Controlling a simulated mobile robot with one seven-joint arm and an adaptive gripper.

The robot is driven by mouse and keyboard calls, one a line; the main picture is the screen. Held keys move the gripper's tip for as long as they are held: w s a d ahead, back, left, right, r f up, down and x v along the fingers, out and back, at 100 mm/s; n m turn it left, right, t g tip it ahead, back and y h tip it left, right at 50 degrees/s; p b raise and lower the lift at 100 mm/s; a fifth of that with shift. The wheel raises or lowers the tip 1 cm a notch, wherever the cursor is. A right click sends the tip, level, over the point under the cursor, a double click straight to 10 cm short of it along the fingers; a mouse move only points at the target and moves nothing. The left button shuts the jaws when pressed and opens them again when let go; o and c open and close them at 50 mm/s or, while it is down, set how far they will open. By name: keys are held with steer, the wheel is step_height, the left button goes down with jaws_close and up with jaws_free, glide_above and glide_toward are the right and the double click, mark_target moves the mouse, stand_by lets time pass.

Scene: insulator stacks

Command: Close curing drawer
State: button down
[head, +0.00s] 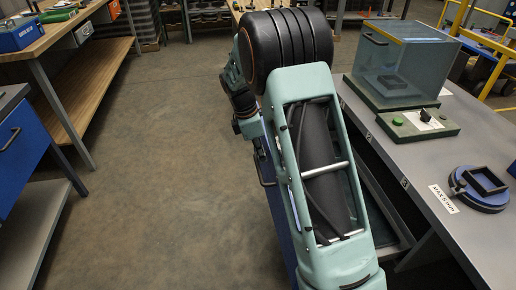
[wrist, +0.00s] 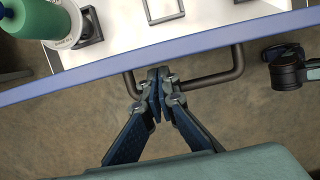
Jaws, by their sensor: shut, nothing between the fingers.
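The curing drawer stands open. In the wrist view its blue front edge (wrist: 75,79) crosses the picture, with a dark bar handle (wrist: 212,79) on its outer side. In the head view a strip of its blue front (head: 276,212) shows left of my arm, which hides much of the drawer. Inside the drawer are a green cylinder (wrist: 40,18) on a pale round base and a thin grey square frame (wrist: 165,10).
A grey bench (head: 465,235) on the right carries a clear box (head: 405,65), a green control block (head: 420,125) and a blue round fixture (head: 480,190). A wooden bench (head: 85,75) and blue drawer cabinet (head: 22,140) stand left. The floor (head: 160,150) between is clear.

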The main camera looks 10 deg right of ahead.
steer(key=shift+x, duration=0.8)
